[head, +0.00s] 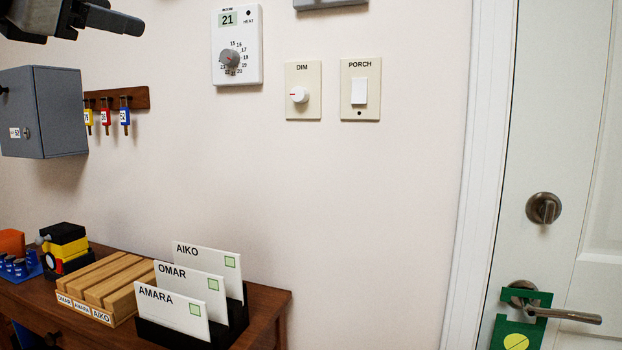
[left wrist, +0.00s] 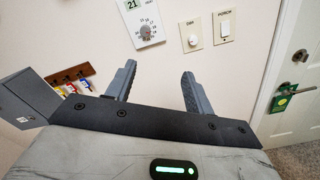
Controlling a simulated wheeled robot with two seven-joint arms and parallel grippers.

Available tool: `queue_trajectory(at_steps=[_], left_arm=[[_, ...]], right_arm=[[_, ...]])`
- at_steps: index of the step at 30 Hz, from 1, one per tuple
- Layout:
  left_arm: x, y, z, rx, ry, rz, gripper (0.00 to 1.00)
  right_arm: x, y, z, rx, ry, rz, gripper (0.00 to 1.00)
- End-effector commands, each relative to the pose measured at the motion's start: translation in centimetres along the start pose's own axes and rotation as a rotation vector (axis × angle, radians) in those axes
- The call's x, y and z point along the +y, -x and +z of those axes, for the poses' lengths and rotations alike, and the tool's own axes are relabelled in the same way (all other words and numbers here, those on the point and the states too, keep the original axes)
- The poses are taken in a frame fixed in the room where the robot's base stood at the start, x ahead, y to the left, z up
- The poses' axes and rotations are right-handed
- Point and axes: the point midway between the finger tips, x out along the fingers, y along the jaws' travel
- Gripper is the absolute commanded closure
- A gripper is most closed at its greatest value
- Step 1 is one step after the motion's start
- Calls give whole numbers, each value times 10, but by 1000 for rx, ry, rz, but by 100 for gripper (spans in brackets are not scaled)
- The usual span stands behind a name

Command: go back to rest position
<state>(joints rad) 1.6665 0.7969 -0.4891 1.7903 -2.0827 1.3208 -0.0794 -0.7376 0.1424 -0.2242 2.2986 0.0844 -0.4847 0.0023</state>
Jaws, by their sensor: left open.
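My left gripper (head: 128,22) is at the top left of the head view, high above the table and in front of the wall. In the left wrist view its two fingers (left wrist: 158,85) stand wide apart with nothing between them. My right gripper is in neither view.
A grey key box (head: 60,112) and a key rack (head: 128,98) are on the wall below my left gripper. A thermostat (head: 236,45), a dimmer (head: 303,91) and a porch switch (head: 360,90) are to the right. The wooden table (head: 268,300) holds card and block holders. A door (head: 565,150) stands far right.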

Motion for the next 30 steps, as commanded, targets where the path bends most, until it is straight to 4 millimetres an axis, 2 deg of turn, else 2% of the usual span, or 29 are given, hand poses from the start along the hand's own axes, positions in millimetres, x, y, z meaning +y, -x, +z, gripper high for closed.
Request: queue_trajectory(at_steps=[8,14,17,20,24,26,29,30], left_arm=[[-55,-34,-18,-41,94,-215,47],[-114,-55,-36,-91,248,-436,47],[-149,-62,-47,-125,380,-570,47],[-187,-64,-58,-166,582,-722,47],[-231,-58,-77,-231,1034,-912,47],[-240,-55,-88,-253,1260,-952,47],[-248,-53,-116,-273,1660,-955,47],[-250,-52,-131,-277,1825,-931,47]], right_arm=[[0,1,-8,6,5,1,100],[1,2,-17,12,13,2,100],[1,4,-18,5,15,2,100],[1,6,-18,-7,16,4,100],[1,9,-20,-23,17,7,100],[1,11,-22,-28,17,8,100],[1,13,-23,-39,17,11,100],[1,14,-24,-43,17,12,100]])
